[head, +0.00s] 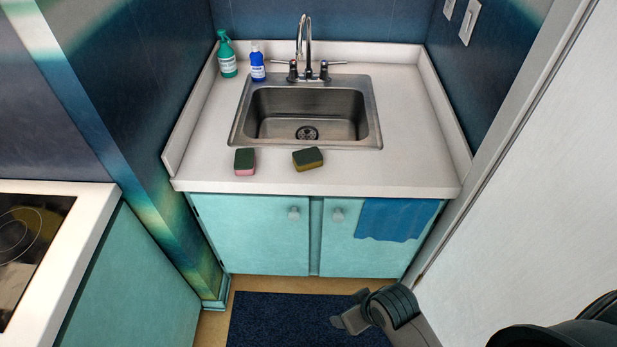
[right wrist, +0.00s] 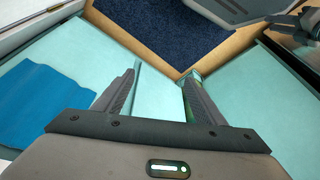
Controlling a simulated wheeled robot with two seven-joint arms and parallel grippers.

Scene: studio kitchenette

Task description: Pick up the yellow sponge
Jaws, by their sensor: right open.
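The yellow sponge (head: 308,159) lies on the white counter just in front of the sink. It has a dark green top and dull yellow sides. A similar sponge with a pink lower part (head: 245,162) lies to its left, apart from it. My right gripper (right wrist: 160,78) is open and empty in the right wrist view, with its two fingers spread in front of the teal cabinets. No sponge shows in that view. The end of my right arm (head: 393,306) shows low in the head view, below the counter and well away from the sponge.
The sink (head: 310,112) with its faucet (head: 304,45) is behind the sponges. A green spray bottle (head: 228,60) and a blue bottle (head: 257,65) stand at back left. A blue towel (head: 395,219) hangs over the right cabinet door. The counter's front right is clear.

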